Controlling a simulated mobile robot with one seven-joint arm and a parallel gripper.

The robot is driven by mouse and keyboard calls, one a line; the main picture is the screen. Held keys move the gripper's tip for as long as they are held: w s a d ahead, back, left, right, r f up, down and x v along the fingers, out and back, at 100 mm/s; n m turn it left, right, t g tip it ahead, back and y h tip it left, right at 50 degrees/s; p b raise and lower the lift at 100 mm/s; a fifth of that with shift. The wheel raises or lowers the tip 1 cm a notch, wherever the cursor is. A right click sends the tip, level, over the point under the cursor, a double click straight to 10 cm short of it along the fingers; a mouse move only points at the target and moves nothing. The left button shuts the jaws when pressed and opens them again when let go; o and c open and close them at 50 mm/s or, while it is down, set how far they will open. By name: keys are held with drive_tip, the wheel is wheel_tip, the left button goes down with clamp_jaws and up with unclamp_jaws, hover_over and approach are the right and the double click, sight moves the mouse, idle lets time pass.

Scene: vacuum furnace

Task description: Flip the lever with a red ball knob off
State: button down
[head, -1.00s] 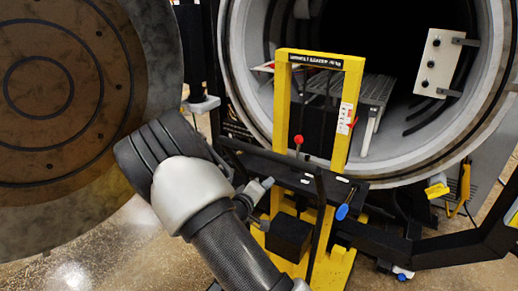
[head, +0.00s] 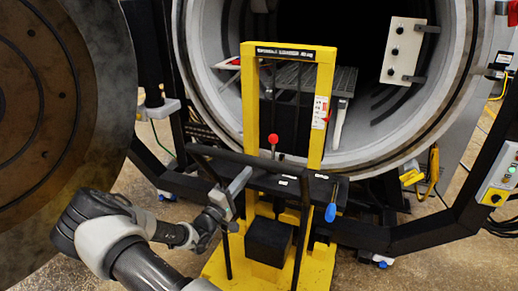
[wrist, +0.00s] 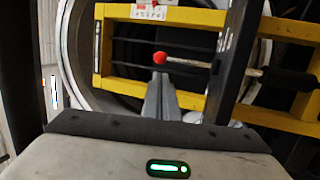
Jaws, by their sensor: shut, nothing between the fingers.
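The lever's red ball knob (head: 273,139) stands upright on its thin rod in front of the yellow lift frame (head: 249,105), above the black crossbar. In the wrist view the red knob (wrist: 160,58) appears just beyond my fingertips, and its pale rod (wrist: 205,65) runs right, partly hidden by a dark bar. My gripper (head: 243,174) is to the left of the lever and lower in the head view, pointing up and right. In the wrist view my gripper's fingers (wrist: 161,78) are together and empty. I cannot tell whether they touch the knob.
A black bar (head: 240,155) crosses near my gripper, with black uprights below. A blue-handled lever (head: 331,213) hangs at the right. The open furnace chamber (head: 440,130) is behind the frame; its round door (head: 60,120) is at the left.

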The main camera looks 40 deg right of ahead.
sight(271, 141)
drive_tip(key=x, duration=1.4)
drive_tip(key=shift+w+d+r+y, duration=0.35)
drive_tip(key=shift+d+y, duration=0.25)
drive_tip(key=shift+d, duration=0.1)
drive_tip(key=shift+w+d+f+b, duration=0.1)
drive_tip(key=shift+w+d+b, duration=0.2)
drive_tip(key=shift+d+b, duration=0.25)
drive_tip(key=shift+w+d+b, duration=0.25)
drive_tip(key=shift+d+b, duration=0.15)
drive_tip(key=shift+d, duration=0.15)
drive_tip(key=shift+w+b+x, duration=0.15)
drive_tip(key=shift+b+x, duration=0.35)
drive_tip(key=shift+x, duration=0.25)
drive_tip(key=shift+w+b+x, duration=0.2)
drive_tip(key=shift+b+x, duration=0.25)
drive_tip(key=shift+x, duration=0.3)
drive_tip(key=shift+w, duration=0.1)
